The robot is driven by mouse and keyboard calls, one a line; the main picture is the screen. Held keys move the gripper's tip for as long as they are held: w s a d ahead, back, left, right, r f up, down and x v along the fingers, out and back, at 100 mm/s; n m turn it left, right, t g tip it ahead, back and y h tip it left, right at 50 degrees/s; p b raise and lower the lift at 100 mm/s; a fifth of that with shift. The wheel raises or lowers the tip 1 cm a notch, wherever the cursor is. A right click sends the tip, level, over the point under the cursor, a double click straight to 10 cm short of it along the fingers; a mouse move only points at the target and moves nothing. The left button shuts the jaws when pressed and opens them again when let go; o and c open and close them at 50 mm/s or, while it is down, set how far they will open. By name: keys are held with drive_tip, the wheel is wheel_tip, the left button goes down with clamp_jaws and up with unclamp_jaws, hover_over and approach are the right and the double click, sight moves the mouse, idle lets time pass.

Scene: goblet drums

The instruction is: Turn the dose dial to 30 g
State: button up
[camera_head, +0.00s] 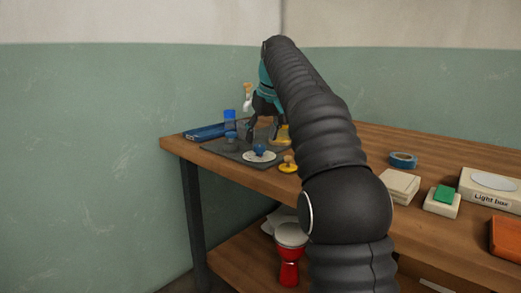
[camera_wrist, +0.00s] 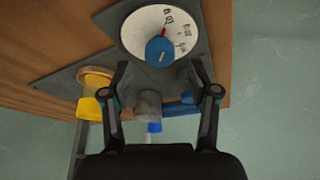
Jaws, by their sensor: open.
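The dose dial is a round white plate (camera_head: 248,157) with a blue knob (camera_head: 260,150), on a grey mat on the bench. In the wrist view the white face (camera_wrist: 134,38) carries dark markings too small to read surely. A red pointer (camera_wrist: 163,31) shows beside the blue knob (camera_wrist: 159,52). I cannot tell which marking it points at. My gripper (camera_wrist: 160,68) is open, its fingertips apart on either side below the knob in the picture. Nothing shows between the fingertips in its grasp. In the head view my gripper (camera_head: 264,135) hangs above and behind the dial.
A yellow round item (camera_head: 288,168) stands right of the dial. A yellow container (camera_wrist: 90,108) shows at left in the wrist view. A blue tray (camera_head: 203,132) lies at the left. Blue tape (camera_head: 403,160) and a light box (camera_head: 490,190) are on the right. A red drum (camera_head: 289,270) stands below.

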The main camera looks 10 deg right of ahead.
sight(260, 145)
drive_tip(key=shift+b+x, duration=0.35)
drive_tip(key=shift+x, duration=1.25)
drive_tip(key=c, duration=1.1)
